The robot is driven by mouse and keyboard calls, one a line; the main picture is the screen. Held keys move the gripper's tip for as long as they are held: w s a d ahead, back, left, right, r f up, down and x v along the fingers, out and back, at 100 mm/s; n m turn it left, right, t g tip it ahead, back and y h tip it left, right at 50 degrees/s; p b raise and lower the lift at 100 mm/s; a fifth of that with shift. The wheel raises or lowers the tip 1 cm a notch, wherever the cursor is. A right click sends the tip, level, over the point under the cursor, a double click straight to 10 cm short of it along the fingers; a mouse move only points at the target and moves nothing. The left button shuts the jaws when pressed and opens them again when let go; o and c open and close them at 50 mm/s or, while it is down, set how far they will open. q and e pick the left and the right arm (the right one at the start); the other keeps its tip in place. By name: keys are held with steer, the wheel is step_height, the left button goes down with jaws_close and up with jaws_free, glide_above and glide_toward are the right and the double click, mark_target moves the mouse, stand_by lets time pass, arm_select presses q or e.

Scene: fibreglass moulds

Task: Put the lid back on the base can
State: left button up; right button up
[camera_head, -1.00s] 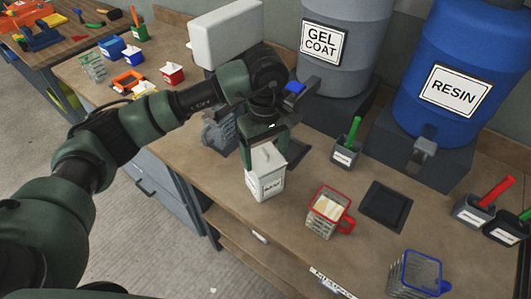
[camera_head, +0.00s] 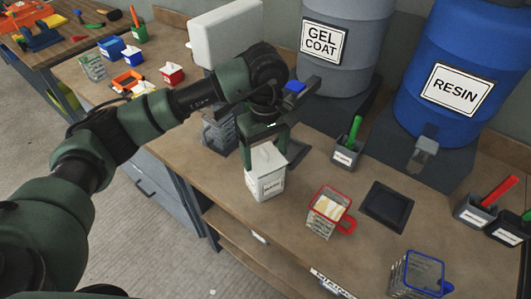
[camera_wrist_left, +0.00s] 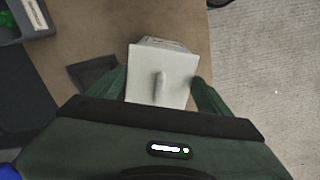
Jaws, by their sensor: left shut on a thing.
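The white, square base can (camera_head: 267,186) stands upright on the brown workbench, with a dark-lettered label on its side. Its white lid (camera_head: 265,159) with a raised ridge handle is at the can's top, and it shows from above in the left wrist view (camera_wrist_left: 162,76). My left gripper (camera_head: 266,150) points down over the can, with one green finger on each side of the lid, shut on it. I cannot tell whether the lid is fully seated on the rim. My right gripper is not in view.
A red-rimmed cup (camera_head: 326,213), a dark square pad (camera_head: 387,206) and a blue-rimmed cup (camera_head: 416,276) are to the right. Behind stand the gel coat drum (camera_head: 345,50), the resin drum (camera_head: 455,90) and a grey holder (camera_head: 345,153) with a green-handled tool.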

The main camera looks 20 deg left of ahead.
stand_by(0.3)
arm_select(q)
steer(key=o, duration=1.3)
steer(key=shift+r+p, duration=1.35)
steer(key=shift+r, duration=2.15)
jaws_close()
